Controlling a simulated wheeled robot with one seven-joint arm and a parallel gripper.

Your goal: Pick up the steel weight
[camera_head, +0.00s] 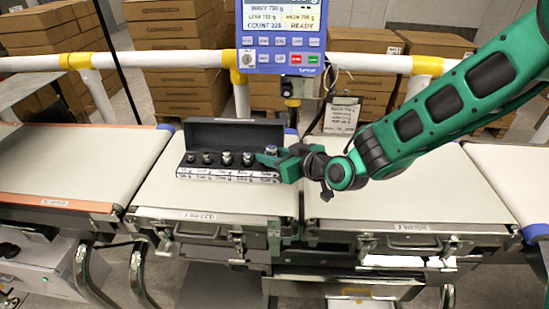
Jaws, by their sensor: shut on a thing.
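A steel weight (271,149) shows at the right end of a row of weights in a dark open case (216,136) on the middle belt section. My gripper (275,157) reaches in from the right and is shut on this weight. Its fingers hide the weight's lower part, so I cannot tell whether it is clear of its slot. Several other weights (227,158) stand to its left in the case. A labelled strip (222,175) runs along the case's front edge.
A blue checkweigher display (281,40) stands behind the case. A white rail (205,59) with yellow joints runs behind the belts. The left belt (70,163) and right belt (400,200) are clear. Stacked cartons (180,60) stand behind.

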